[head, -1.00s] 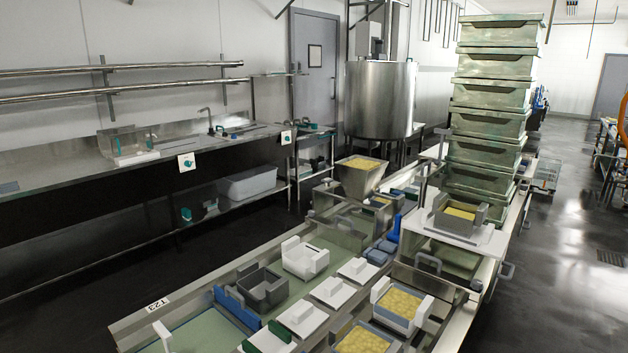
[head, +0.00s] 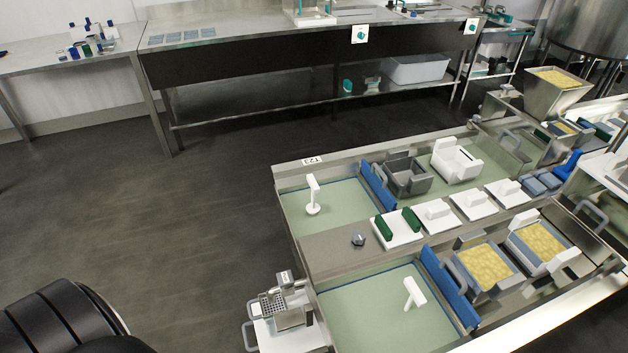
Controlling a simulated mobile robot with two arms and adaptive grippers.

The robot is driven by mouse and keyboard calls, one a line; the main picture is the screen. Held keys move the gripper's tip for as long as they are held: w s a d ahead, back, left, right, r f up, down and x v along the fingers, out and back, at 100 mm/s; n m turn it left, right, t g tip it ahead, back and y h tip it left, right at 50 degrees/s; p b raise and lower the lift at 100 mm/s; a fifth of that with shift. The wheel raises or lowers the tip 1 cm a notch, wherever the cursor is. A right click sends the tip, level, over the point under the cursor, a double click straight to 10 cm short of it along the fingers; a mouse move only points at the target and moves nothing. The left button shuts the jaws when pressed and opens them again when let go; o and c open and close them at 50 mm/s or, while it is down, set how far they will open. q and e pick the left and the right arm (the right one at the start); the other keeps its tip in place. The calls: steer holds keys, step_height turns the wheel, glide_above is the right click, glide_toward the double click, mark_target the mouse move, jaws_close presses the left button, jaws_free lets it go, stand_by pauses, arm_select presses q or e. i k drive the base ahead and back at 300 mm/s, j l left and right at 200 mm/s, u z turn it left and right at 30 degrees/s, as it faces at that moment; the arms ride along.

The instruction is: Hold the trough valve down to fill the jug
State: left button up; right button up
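A two-basin steel trough with pale green floors fills the right half of the head view; its rim (head: 297,240) is bare metal. A small metal vessel with a perforated part (head: 272,303), possibly the jug, stands on a white shelf (head: 290,341) at the trough's near left end. A small metal fitting (head: 286,279) sits above it; I cannot tell if this is the valve. White upright handles stand in the far basin (head: 313,194) and near basin (head: 413,292). A dark knob (head: 358,239) sits on the strip between the basins. Neither of my grippers is in view.
Moulds with yellow curd (head: 485,265), white lids (head: 472,205) and blue divider plates (head: 448,285) occupy the trough's right part. A curd hopper (head: 553,92) stands beyond. A steel counter (head: 250,45) runs along the wall. The dark floor (head: 190,215) left of the trough is clear.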

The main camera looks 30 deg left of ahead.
mark_target(285, 280)
steer(key=u, duration=1.35)
steer(key=j+z, duration=0.2)
steer(key=j, duration=0.15)
steer(key=l+u, duration=0.25)
steer(key=l, duration=0.15)
steer(key=l+u, duration=0.25)
steer(key=l, duration=0.15)
steer(key=k, duration=1.2)
